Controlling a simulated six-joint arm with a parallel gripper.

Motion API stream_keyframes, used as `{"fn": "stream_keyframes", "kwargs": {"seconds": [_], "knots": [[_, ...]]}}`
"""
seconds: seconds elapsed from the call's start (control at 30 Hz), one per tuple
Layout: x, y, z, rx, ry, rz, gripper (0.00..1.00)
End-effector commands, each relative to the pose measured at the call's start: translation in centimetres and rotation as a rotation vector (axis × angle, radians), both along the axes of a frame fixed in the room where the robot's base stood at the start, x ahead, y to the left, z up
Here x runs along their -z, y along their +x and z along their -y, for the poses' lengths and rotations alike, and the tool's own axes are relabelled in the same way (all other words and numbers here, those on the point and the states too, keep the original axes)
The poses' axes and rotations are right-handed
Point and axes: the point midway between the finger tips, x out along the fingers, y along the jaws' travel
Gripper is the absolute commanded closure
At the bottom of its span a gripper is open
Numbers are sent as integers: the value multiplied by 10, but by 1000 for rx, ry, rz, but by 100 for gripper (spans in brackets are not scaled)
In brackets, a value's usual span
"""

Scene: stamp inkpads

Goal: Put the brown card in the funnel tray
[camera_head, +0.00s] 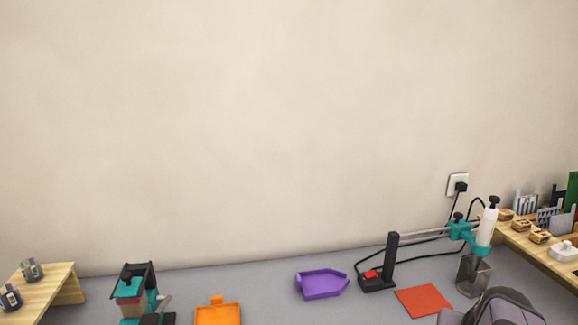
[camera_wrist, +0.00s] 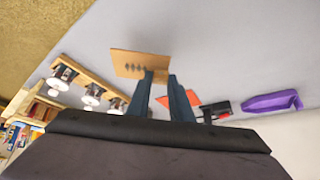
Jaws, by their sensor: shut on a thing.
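The brown card (camera_wrist: 137,64) shows in the wrist view at the fingertips of my gripper (camera_wrist: 163,80). My gripper is shut on the card near its edge, and the card sticks out beyond the fingers. The purple tray, which looks like the funnel tray (camera_head: 322,284), lies on the grey table in the head view. It also shows at the right of the wrist view (camera_wrist: 272,102), apart from my gripper. The card and my fingertips are not visible in the head view.
A red-orange card (camera_head: 423,300) lies right of the purple tray, near a black stand (camera_head: 391,262) and a clear container (camera_head: 473,275). An orange tray (camera_head: 218,315) and a teal device (camera_head: 135,295) are at left. Wooden shelves (camera_head: 520,241) stand at right.

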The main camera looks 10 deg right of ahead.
Motion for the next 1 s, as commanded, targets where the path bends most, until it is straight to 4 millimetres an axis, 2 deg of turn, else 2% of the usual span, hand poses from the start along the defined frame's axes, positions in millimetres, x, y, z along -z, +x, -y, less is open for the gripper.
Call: {"fn": "stream_keyframes", "kwargs": {"seconds": [0.03, 0.27, 0.47, 0.7, 1.0], "knots": [[-7, 6, -4, -18, 0, -2, 93], [-17, 33, -23, -92, 2, -5, 93], [-33, 66, -54, -192, 2, -9, 93], [-54, 109, -115, -358, 0, -12, 93], [-76, 139, -202, -561, 0, -9, 93]]}}
